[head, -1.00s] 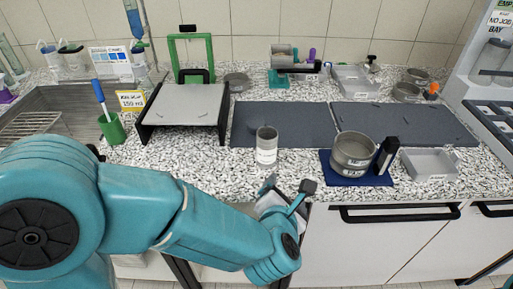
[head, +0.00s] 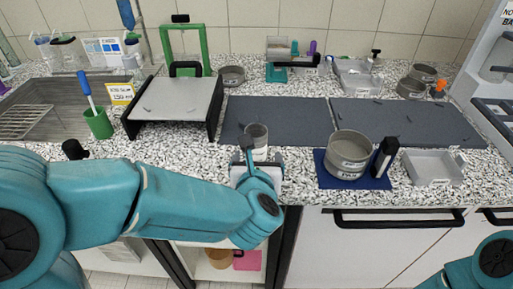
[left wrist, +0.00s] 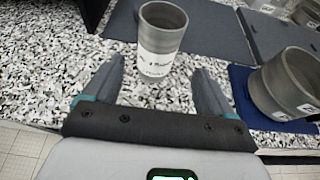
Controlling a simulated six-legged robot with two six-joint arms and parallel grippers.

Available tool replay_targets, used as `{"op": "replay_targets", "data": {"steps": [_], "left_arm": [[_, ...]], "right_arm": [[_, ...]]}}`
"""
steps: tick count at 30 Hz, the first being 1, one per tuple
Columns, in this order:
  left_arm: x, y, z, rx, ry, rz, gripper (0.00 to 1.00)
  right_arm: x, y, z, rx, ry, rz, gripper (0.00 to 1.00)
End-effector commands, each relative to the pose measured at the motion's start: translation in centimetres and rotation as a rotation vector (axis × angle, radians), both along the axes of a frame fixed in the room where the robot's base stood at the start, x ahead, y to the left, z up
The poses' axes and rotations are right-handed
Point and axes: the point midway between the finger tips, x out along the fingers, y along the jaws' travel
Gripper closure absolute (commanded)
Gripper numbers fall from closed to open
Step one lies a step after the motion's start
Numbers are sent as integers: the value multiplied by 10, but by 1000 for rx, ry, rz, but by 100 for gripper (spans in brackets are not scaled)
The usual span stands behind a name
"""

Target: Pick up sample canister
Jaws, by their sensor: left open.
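The sample canister (head: 257,135), a grey cylinder with a white label, stands upright on the speckled counter at the front edge of the left dark mat. In the head view my left gripper partly hides its lower part. It also shows in the left wrist view (left wrist: 161,38), upright and open at the top. My left gripper (head: 254,160) is just in front of it. In the left wrist view the gripper (left wrist: 158,76) is open, its fingers pointing at the canister, one to each side of its base. Nothing is held. My right gripper is out of view.
A larger grey pot (head: 349,157) stands on a blue mat (head: 368,182) to the right, beside a black upright block (head: 384,157). A grey tray (head: 433,167) lies further right. A black-legged stand (head: 175,103) is at the left. The dark mat (head: 290,118) behind is mostly clear.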

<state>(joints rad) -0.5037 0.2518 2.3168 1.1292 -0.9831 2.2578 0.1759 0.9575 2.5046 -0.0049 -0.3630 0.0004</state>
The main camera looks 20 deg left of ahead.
Motion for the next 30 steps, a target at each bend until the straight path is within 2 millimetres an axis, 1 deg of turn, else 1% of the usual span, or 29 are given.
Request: {"op": "replay_targets", "data": {"steps": [1,3,8,13,16,19,25,26,27,29,30], "left_arm": [[9,3,-4,0,2,4,15],[17,5,-7,0,2,3,15],[27,8,-11,1,1,3,15],[50,19,-22,2,4,5,15],[63,22,-27,1,1,5,15],[69,23,-30,1,0,4,15],[70,23,-31,0,-1,3,15],[70,23,-31,0,-1,3,18],[70,23,-31,0,-1,3,31],[70,23,-31,0,-1,3,51],[70,23,-31,0,-1,3,64]], "right_arm": [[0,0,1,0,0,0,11],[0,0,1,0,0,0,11],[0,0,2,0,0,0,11],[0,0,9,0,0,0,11],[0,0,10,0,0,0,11],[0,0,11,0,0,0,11],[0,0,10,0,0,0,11],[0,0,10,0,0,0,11],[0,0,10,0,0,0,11],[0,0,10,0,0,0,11],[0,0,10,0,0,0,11]]}}
